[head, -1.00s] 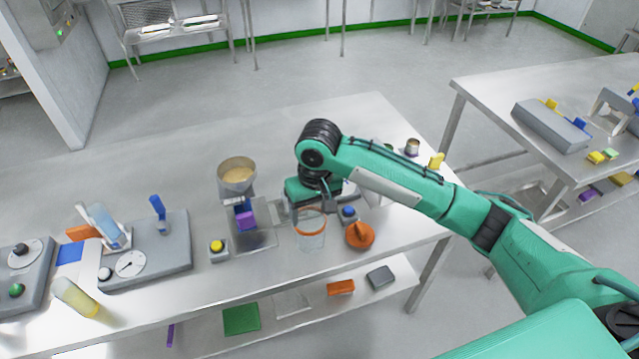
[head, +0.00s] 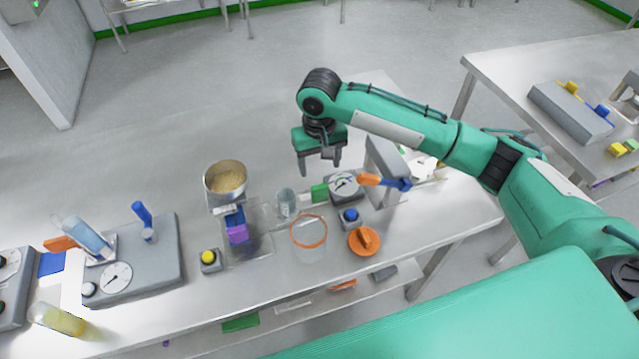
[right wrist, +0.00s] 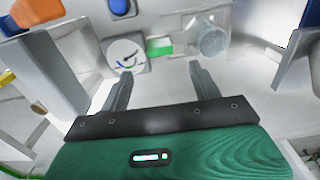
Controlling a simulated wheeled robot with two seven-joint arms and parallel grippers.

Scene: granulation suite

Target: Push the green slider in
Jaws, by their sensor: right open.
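The green slider (head: 320,193) is a small green block sticking out to the left of a grey dial unit (head: 344,187) on the steel table. In the right wrist view the green slider (right wrist: 159,46) shows beside the white dial, ahead of my fingers. My right gripper (head: 320,168) is open and empty, pointing down, and appears just behind the slider in the head view. Its two spread fingers also show in the right wrist view (right wrist: 160,72), apart from the slider. My left gripper is not in view.
A clear cup (head: 285,204) stands left of the slider. An orange-rimmed beaker (head: 309,243), a blue button (head: 350,215) and an orange knobbed lid (head: 364,241) are in front. A grey stand with an orange-and-blue lever (head: 385,182) rises to the right.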

